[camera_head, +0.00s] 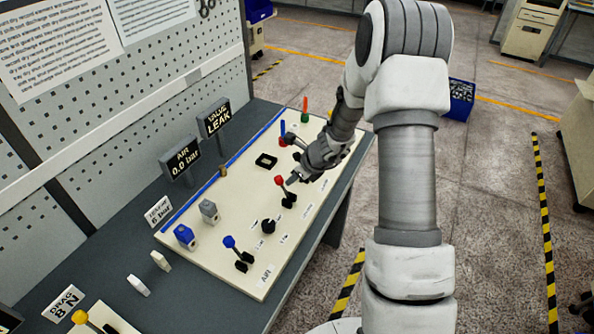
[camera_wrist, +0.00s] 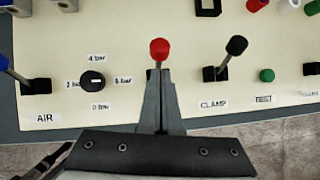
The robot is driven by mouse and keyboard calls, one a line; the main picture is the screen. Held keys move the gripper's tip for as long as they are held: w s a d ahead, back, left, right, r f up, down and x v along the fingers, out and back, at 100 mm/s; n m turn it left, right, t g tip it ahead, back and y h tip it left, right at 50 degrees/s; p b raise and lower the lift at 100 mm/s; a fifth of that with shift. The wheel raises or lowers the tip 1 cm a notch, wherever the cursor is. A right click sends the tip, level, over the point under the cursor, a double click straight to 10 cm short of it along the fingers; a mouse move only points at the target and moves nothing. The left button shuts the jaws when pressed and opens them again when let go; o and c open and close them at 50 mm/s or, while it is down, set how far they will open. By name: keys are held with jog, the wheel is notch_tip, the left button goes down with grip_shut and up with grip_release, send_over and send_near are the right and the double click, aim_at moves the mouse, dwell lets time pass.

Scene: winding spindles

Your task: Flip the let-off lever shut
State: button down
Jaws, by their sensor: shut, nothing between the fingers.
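A red-knobbed lever (camera_head: 279,181) stands on the cream panel (camera_head: 190,262) near its middle. Its red knob also shows in the wrist view (camera_wrist: 160,48), at the top centre. Any label below this lever is hidden behind my fingers, so I cannot read whether it is the let-off lever. My gripper (camera_head: 292,180) is shut and empty, with its fingertips right beside the red lever. In the wrist view my fingertips (camera_wrist: 160,74) lie just below the knob and cover the lever's base. I cannot tell whether they touch it.
A black-knobbed lever (camera_wrist: 236,46) marked CLAMP stands to the right, and a round black dial (camera_wrist: 92,80) to the left. A blue-knobbed lever (camera_head: 229,241) stands by the AIR label. The signs (camera_head: 180,160) read AIR 0.0 bar and VALVE LEAK. The panel's front edge is clear.

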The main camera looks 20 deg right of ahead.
jog(key=shift+w+a, duration=1.05)
jog(key=shift+a, duration=0.05)
jog(key=shift+a, duration=0.1)
jog(key=shift+r, duration=0.15)
jog(key=shift+r+p, duration=0.15)
jog(key=shift+p, duration=0.2)
jog(key=p, duration=0.3)
send_near(279, 178)
notch_tip(279, 178, up, 6)
jog(key=s, duration=0.1)
jog(key=shift+s+d, duration=0.3)
jog(key=shift+s, duration=0.05)
